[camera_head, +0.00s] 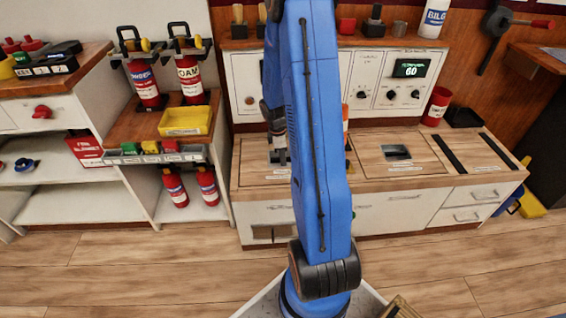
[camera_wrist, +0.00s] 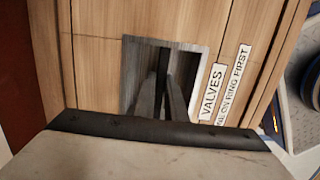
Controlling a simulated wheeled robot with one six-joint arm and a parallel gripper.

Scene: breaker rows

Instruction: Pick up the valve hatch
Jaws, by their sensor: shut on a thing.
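The valve hatch (camera_wrist: 96,75) is a light wooden panel in the wrist view. It has a metal-rimmed square recess and a label reading "VALVES", with smaller text about a ring. My gripper (camera_wrist: 165,75) reaches into this recess. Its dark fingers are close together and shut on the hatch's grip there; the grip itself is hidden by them. In the head view the hatch (camera_head: 252,158) is at the left of the bench top, with my gripper (camera_head: 279,156) over its recess. My blue arm covers its right part. I cannot tell whether the panel is raised.
A second hatch with a recess (camera_head: 397,152) lies to the right, then black strips (camera_head: 449,154). A control panel (camera_head: 400,80) stands behind. A red can (camera_head: 437,106) is at the back right. A yellow tray (camera_head: 186,121) and extinguishers (camera_head: 190,78) are left.

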